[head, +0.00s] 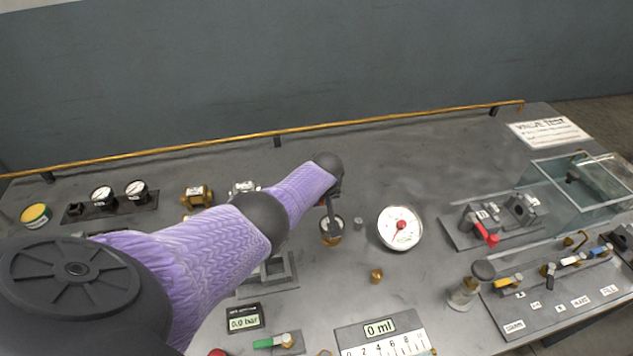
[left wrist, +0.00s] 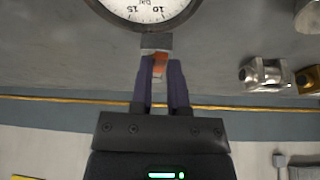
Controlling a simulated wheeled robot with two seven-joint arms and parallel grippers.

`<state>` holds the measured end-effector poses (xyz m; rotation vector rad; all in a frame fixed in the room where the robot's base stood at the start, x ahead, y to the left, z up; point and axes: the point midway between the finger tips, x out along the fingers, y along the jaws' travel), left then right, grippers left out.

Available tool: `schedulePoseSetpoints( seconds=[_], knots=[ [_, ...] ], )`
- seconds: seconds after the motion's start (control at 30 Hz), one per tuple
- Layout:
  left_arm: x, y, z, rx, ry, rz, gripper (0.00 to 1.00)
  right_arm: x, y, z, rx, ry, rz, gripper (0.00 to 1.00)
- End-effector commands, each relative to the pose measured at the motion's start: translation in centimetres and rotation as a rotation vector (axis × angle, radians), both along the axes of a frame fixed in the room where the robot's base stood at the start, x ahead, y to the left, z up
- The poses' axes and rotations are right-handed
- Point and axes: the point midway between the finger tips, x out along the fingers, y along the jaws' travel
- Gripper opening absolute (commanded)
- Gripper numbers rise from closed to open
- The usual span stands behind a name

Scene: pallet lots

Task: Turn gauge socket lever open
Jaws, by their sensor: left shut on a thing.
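My left gripper (head: 333,208) reaches in over the middle of the bench and is shut. In the left wrist view its dark fingers (left wrist: 160,78) are closed on a small orange-red lever (left wrist: 159,66), with a grey block (left wrist: 157,42) just beyond the tips. A white dial gauge (left wrist: 148,8) marked in bar lies right past that block, cut off by the picture's top edge. The lever's angle is hard to tell. My right gripper is out of view.
A larger white gauge (head: 400,229) stands close to the right of the gripper. A block with a red lever (head: 486,231), a clear tank (head: 566,197) and a valve panel (head: 537,311) are at right. A pressure display (head: 244,318) is in front; a yellow rail (head: 400,122) runs behind.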

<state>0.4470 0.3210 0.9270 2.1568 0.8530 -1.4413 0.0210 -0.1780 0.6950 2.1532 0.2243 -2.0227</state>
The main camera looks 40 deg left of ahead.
Motion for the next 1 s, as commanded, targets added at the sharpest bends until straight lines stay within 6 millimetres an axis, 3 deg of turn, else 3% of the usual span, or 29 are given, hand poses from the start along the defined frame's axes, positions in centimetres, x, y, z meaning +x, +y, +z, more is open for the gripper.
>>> schedulePoseSetpoints(
  seconds=[0.37,0.9,0.93,1.0],
  knots=[
    [0.61,-0.52,-0.03,-0.002,-0.002,0.139,0.00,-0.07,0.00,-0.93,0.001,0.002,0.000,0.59],
    [0.73,-0.56,0.09,-0.001,-0.004,0.159,0.00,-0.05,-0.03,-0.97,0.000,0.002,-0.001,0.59],
    [0.73,-0.56,0.09,-0.001,-0.004,0.159,0.24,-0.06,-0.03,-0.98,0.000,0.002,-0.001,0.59],
    [0.72,-0.57,0.08,-0.001,-0.003,0.159,0.39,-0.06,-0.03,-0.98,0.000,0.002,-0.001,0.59]
  ],
)
